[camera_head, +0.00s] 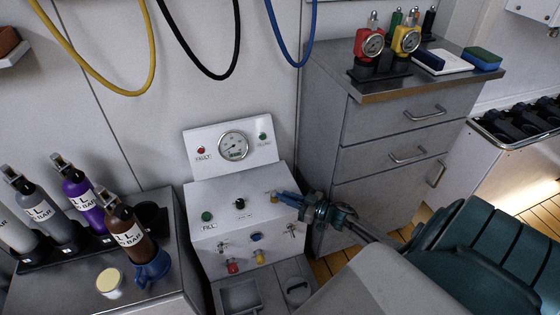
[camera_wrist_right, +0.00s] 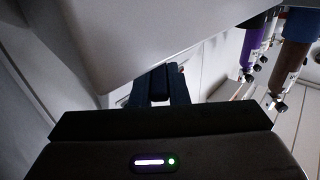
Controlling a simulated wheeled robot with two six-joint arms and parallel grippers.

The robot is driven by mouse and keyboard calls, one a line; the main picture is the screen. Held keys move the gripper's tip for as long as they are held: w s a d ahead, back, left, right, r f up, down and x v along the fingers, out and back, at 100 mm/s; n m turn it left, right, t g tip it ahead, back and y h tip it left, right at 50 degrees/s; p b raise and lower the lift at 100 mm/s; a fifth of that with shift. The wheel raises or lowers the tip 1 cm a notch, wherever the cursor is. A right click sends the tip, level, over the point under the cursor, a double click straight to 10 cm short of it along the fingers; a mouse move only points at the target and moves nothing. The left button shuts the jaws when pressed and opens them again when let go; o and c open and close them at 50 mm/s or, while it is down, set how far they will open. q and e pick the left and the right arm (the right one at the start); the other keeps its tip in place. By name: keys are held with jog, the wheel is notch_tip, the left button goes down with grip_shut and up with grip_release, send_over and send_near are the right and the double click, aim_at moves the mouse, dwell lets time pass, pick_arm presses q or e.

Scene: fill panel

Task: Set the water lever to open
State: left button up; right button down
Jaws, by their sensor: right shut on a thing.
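The fill panel (camera_head: 225,225) is a white sloped console against the wall. It has a round gauge (camera_head: 233,146), a green FILL button (camera_head: 207,216) and a black knob (camera_head: 239,203) on top. My right gripper (camera_head: 281,196) reaches in from the right, its blue fingers over the right end of the sloped top. It is shut on a small control there, which appears to be the water lever; the fingers mostly hide it. The lever's setting cannot be read. In the right wrist view the fingers (camera_wrist_right: 160,85) are close together on a dark piece. My left gripper is out of view.
A grey drawer cabinet (camera_head: 390,150) rises close to the right of the panel. Small fittings (camera_head: 232,267) stick out of the panel's front. Yellow, black and blue hoses hang above.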

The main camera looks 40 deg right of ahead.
dwell(0.4)
jog(key=c, duration=1.4)
grip_release()
jog(key=shift+r, duration=0.25)
notch_tip(320, 180, up, 3)
jog(key=shift+f+p, duration=0.1)
jog(key=shift+p, duration=0.55)
jog(key=shift+s+a+r, duration=0.2)
jog(key=shift+s+a, duration=0.2)
jog(key=shift+s, duration=0.15)
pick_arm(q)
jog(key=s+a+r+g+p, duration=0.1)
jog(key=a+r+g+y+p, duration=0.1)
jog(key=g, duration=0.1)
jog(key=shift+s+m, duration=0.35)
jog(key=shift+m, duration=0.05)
pick_arm(e)
jog(key=s+a+r, duration=0.1)
jog(key=s+a, duration=0.8)
jog(key=s, duration=0.2)
jog(key=shift+s+a+r, duration=0.15)
jog(key=shift+a, duration=0.05)
